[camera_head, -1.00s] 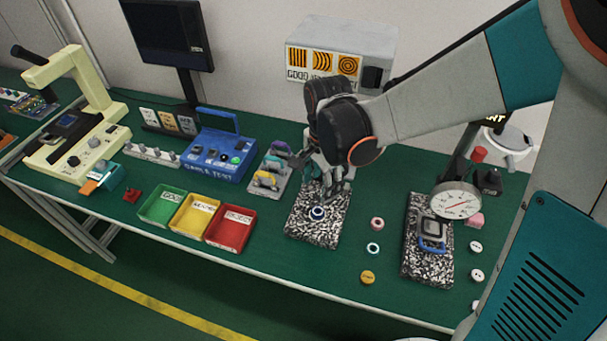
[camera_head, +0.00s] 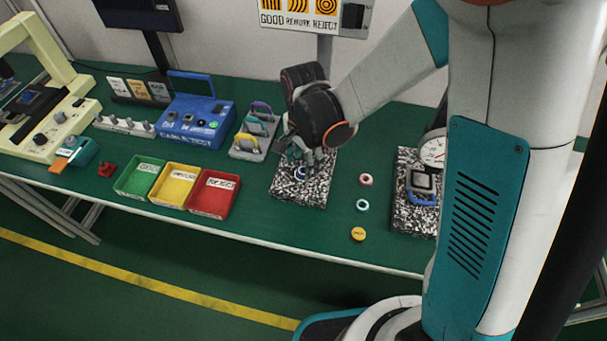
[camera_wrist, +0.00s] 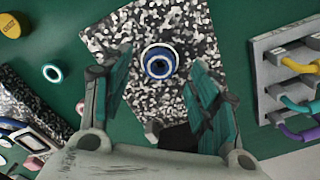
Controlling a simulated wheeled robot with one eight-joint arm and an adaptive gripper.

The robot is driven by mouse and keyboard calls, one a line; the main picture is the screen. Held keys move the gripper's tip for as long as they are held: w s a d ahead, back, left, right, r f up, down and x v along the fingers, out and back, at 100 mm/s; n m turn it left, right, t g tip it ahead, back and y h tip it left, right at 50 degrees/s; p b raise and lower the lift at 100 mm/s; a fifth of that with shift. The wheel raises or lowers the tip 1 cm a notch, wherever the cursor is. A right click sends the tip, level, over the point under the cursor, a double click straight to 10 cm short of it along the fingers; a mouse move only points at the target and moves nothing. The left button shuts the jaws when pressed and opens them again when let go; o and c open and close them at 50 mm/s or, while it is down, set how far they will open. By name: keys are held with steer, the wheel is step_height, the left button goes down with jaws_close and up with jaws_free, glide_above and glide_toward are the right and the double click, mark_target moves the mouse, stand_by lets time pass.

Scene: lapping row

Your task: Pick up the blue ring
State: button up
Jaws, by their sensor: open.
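The blue ring (camera_head: 301,174) lies on a speckled black-and-white plate (camera_head: 311,195) on the green table. In the wrist view the blue ring (camera_wrist: 159,62) shows a white band around a blue one with a dark centre. It lies on the speckled plate (camera_wrist: 205,40), just beyond and between my fingertips. My gripper (camera_wrist: 160,75) is open, with its two teal-lined fingers apart and nothing between them. In the head view my gripper (camera_head: 305,155) is over the plate and partly hides the ring.
Green (camera_head: 139,177), yellow (camera_head: 174,184) and red (camera_head: 213,195) trays stand left of the plate. A rack with coloured handles (camera_head: 255,137) is close behind. To the right are a pink ring (camera_head: 366,180), a white-teal ring (camera_head: 362,205), a yellow disc (camera_head: 358,234) and a second speckled plate (camera_head: 408,215).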

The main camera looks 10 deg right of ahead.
step_height(320, 180, down, 2)
steer(key=shift+f+b, duration=0.15)
steer(key=shift+b, duration=0.15)
steer(key=c, duration=1.2)
